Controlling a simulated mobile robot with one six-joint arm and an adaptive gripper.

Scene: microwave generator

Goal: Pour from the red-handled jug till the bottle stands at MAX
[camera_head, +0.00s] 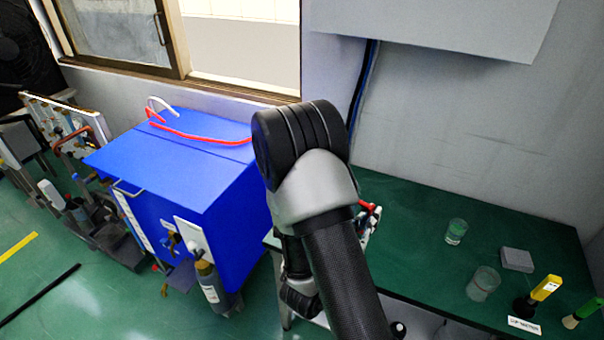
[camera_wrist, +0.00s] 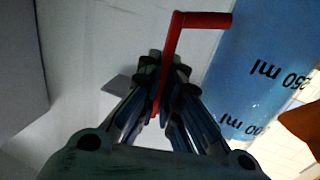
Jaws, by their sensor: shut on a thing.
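The jug (camera_wrist: 262,75) shows at the upper right of the wrist view, with blue contents or wall and black ml markings upside down. Its red handle (camera_wrist: 172,55) runs down between my fingers. My gripper (camera_wrist: 165,90) is shut on this handle. In the head view a bit of the red handle (camera_head: 371,207) shows just right of my arm, which hides most of the jug and my gripper. I cannot pick out the bottle or a MAX mark for certain; an orange shape (camera_wrist: 302,128) at the wrist view's right edge is unclear.
The green table (camera_head: 420,215) holds two clear beakers (camera_head: 456,231) (camera_head: 482,284), a grey block (camera_head: 516,259), a yellow-handled tool (camera_head: 544,288), a green-handled brush (camera_head: 582,313) and a white card (camera_head: 524,325). A blue cabinet (camera_head: 190,175) stands left of my arm. The table's far middle is clear.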

